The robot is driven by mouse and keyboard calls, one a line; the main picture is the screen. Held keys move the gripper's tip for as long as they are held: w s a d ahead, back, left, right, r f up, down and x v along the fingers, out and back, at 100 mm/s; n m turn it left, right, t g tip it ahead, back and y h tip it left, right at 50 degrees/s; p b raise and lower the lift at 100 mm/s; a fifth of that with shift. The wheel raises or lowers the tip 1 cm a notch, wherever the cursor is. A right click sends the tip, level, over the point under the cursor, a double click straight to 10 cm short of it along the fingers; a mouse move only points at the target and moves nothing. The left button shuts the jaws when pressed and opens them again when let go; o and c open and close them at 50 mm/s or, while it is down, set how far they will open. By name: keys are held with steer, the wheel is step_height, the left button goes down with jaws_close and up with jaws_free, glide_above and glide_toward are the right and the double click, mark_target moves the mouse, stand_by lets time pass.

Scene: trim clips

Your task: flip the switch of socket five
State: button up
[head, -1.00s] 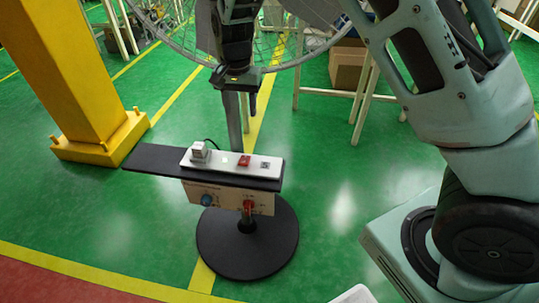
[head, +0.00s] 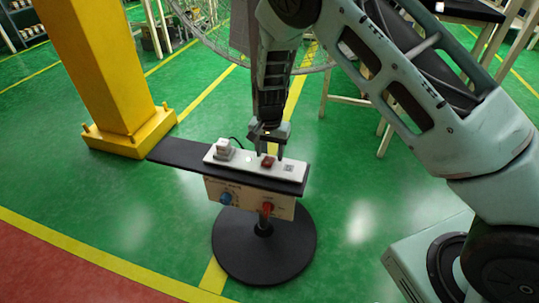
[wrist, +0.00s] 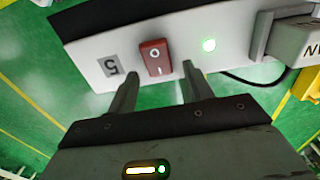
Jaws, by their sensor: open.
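The white socket strip (head: 252,164) lies on a black shelf on a stand. Its red rocker switch (head: 268,162) also shows in the wrist view (wrist: 155,58), marked with a circle and a line. My gripper (head: 268,151) is over the strip, close to the switch. In the wrist view its two fingers (wrist: 158,84) are apart and empty, with the switch showing just beyond the gap between them. I cannot tell whether they touch the strip.
A plug with a cable (head: 223,150) sits at the strip's left end. Below the shelf is a panel with a blue knob (head: 226,198) and a red knob (head: 267,208). A yellow column (head: 95,70) stands to the left.

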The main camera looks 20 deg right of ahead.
steer(key=shift+f, duration=0.55)
steer(key=c, duration=1)
steer(key=shift+s+a+r+t+h+p, duration=0.2)
steer(key=shift+r+t+h+p, duration=0.15)
steer(key=shift+p, duration=0.25)
steer(key=shift+s+a+t+h+p, duration=0.1)
steer(key=shift+s+t+h+p, duration=0.1)
steer(key=shift+t+h+p, duration=0.45)
steer(key=shift+s+f+t+h+p, duration=0.1)
steer(key=shift+t+h+p, duration=0.4)
steer(key=shift+t+p, duration=0.4)
